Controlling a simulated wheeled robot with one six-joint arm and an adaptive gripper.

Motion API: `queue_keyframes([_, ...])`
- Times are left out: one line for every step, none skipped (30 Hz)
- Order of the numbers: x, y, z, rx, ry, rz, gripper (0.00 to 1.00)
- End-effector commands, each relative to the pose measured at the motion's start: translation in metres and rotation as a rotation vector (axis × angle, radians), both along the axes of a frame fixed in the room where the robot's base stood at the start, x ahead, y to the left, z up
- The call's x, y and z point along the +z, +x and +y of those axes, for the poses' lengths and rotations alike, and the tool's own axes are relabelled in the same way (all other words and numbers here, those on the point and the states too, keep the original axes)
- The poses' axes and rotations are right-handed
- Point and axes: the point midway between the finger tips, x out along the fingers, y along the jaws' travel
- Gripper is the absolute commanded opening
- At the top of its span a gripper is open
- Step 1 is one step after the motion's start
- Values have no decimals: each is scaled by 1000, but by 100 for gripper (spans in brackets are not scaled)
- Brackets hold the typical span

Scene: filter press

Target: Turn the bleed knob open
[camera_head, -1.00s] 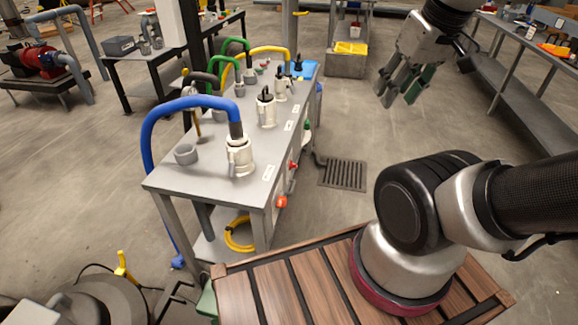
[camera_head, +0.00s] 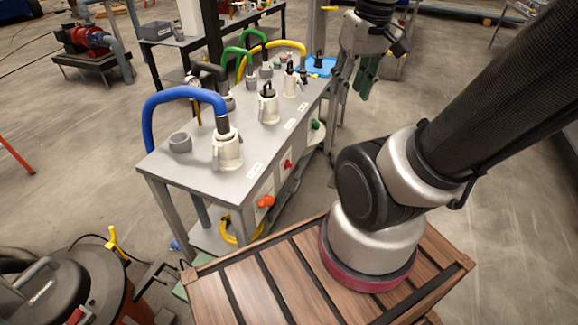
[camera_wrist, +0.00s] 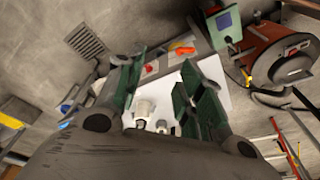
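Knobs stand out from the front side of the grey bench (camera_head: 185,165): an orange one (camera_head: 266,201) near the close corner, a red one (camera_head: 287,164) further along and a green one (camera_head: 316,124) near the far end. I cannot read the labels, so I cannot tell which is the bleed knob. My gripper (camera_head: 353,84) is raised off the far right end of the bench, apart from the knobs. In the wrist view its green-padded fingers (camera_wrist: 160,80) are spread with nothing held. The orange knob (camera_wrist: 182,48) and red knob (camera_wrist: 150,69) show beyond them.
White fittings, the nearest (camera_head: 227,152) with a blue hose (camera_head: 160,97), stand on the bench top. A blue tray (camera_head: 321,66) lies at its far end. An orange-and-black vacuum (camera_head: 75,285) stands at lower left.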

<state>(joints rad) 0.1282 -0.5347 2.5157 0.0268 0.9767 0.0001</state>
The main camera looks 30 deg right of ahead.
Motion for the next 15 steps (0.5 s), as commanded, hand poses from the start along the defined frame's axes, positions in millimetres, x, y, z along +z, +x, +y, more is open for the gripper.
queue_keyframes([-5,2,-3,-17,8,26,38])
queue_keyframes([-7,3,-4,-26,14,39,38])
queue_keyframes([-11,4,-6,-39,21,58,38])
queue_keyframes([-14,5,-7,-49,28,71,38])
queue_keyframes([-16,7,-8,-59,34,85,38])
queue_keyframes([-20,8,-10,-72,43,104,38])
queue_keyframes([-23,10,-12,-84,51,119,38])
queue_keyframes([-27,11,-13,-95,58,136,38])
queue_keyframes([-32,13,-15,-112,72,157,38])
queue_keyframes([-36,14,-17,-125,82,175,38])
queue_keyframes([-40,16,-19,-138,93,192,38])
queue_keyframes([-46,18,-21,-160,109,220,38])
queue_keyframes([-52,20,-23,-177,125,241,38])
queue_keyframes([-58,23,-25,-197,142,264,38])
queue_keyframes([-68,25,-28,-225,168,299,38])
